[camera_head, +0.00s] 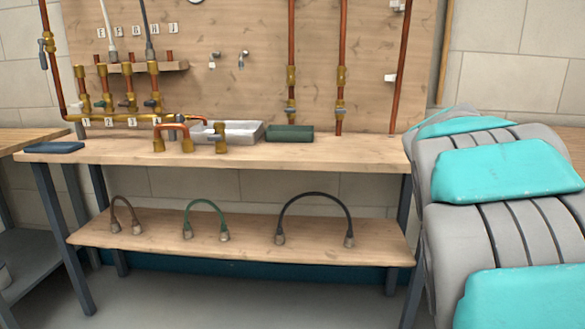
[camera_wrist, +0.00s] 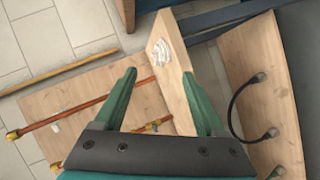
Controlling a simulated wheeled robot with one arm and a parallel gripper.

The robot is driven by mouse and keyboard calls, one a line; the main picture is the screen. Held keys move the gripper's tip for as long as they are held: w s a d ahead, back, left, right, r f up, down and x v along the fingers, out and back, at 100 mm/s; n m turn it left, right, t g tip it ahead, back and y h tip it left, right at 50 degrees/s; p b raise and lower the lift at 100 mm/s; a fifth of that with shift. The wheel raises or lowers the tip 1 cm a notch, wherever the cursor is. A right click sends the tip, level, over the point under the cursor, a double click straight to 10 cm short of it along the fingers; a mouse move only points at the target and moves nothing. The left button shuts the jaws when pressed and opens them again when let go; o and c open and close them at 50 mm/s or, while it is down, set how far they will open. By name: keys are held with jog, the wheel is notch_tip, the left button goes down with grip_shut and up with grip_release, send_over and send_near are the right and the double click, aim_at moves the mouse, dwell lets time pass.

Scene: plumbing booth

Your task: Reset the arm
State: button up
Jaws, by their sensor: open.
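My gripper (camera_wrist: 158,76) shows in the wrist view as two green fingers on a dark base. The fingers are spread apart with nothing between them. My grey and teal arm (camera_head: 505,170) fills the right side of the head view, in front of the bench's right end. The gripper itself is not visible in the head view. In the wrist view the scene appears tilted, with the pipe board (camera_wrist: 90,105) on the left and the workbench (camera_wrist: 168,85) beyond the fingers. No contact between the fingers and any object is visible.
Copper pipes (camera_head: 291,60) run up the board. The lower shelf (camera_head: 160,235) holds brown (camera_head: 122,203), green (camera_head: 205,204) and black hoses (camera_head: 314,195). The bench's right half is mostly clear.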

jog(key=s+a+f+m+g+y, duration=0.2)
jog(key=s+a+f+m+g, duration=0.15)
jog(key=s+f, duration=0.65)
jog(key=s+a+f+m+g+y, duration=0.15)
jog(key=s+a+f+g, duration=0.25)
jog(key=s+f, duration=0.65)
jog(key=s+a+f+m+g+y, duration=0.1)
jog(key=s+a+f+g, duration=0.2)
jog(key=s, duration=1)
jog(key=s+a+f+m+g+y+p, duration=0.1)
jog(key=s+a+f, duration=0.4)
jog(key=s, duration=0.8)
jog(key=a+m+g+y, duration=0.1)
jog(key=a+g, duration=0.1)
jog(key=a, duration=0.1)
jog(key=shift+s+a+f, duration=0.2)
jog(key=shift+s+f, duration=0.05)
jog(key=shift+s, duration=0.05)
jog(key=shift+g, duration=0.25)
